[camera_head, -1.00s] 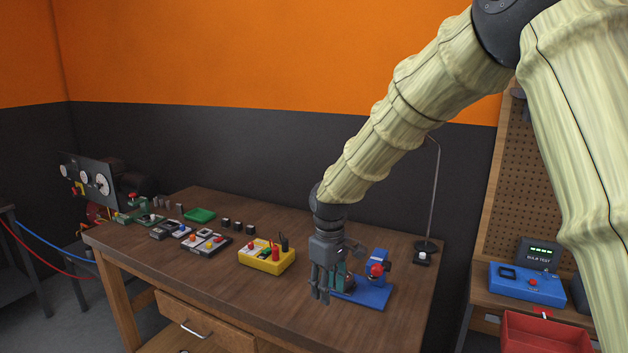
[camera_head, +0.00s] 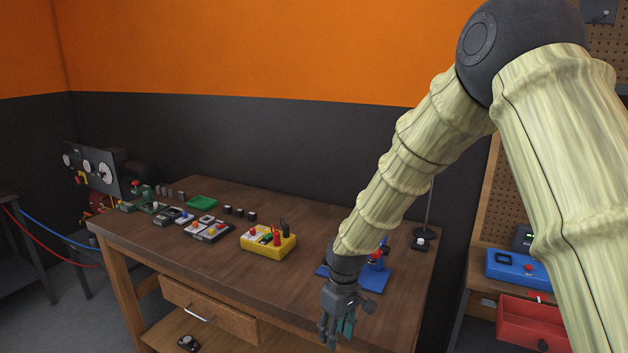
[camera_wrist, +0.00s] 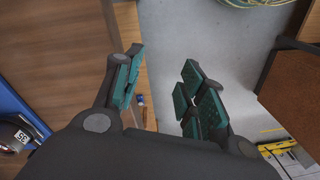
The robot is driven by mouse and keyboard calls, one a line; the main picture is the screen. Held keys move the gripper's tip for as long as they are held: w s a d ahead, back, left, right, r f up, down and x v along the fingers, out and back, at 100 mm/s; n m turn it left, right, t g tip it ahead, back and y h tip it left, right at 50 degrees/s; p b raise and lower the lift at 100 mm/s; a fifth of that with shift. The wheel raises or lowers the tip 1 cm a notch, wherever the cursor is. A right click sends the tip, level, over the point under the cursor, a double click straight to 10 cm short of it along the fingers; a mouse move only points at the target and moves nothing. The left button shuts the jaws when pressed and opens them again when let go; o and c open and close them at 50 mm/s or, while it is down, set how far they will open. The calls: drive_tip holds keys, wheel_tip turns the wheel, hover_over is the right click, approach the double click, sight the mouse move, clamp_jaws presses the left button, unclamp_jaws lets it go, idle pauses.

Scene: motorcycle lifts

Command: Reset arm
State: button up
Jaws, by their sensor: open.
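My gripper (camera_head: 338,328) hangs fingers-down at the front edge of the wooden workbench (camera_head: 290,287), near its right end, in the head view. In the wrist view my gripper (camera_wrist: 160,95) has its teal-padded fingers apart, with nothing between them. Grey floor shows beyond the fingers. My arm bends high at the right and slopes down to the left. It partly hides a blue-based device (camera_head: 372,276) on the bench, which is behind my gripper. A blue edge of it also shows at the left of the wrist view (camera_wrist: 20,110).
A yellow box (camera_head: 268,243) with red and black parts stands left of my gripper. Several small devices and a green tray (camera_head: 202,202) lie farther left. A thin stand (camera_head: 428,205) is at the back right. A red bin (camera_head: 522,322) and blue tester (camera_head: 505,268) stand right.

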drive_tip(key=s+d+f+m, duration=0.25)
drive_tip(key=s+f, duration=0.35)
drive_tip(key=f, duration=0.3)
drive_tip(key=s+d+f+m, duration=0.1)
drive_tip(key=s+d+f, duration=0.2)
drive_tip(key=s+f, duration=0.45)
drive_tip(key=s+d+f+m, duration=0.1)
drive_tip(key=s+d+f, duration=0.3)
drive_tip(key=s, duration=0.4)
drive_tip(key=s+d+f+m, duration=0.2)
drive_tip(key=s+d+f, duration=0.2)
drive_tip(key=s, duration=0.5)
drive_tip(key=s+d+f+m, duration=0.2)
drive_tip(key=s+f, duration=0.4)
drive_tip(key=s, duration=0.3)
drive_tip(key=shift+s+d+h+b, duration=0.2)
drive_tip(key=shift+d+h+b, duration=0.2)
drive_tip(key=shift+d, duration=0.5)
drive_tip(key=shift+r, duration=0.1)
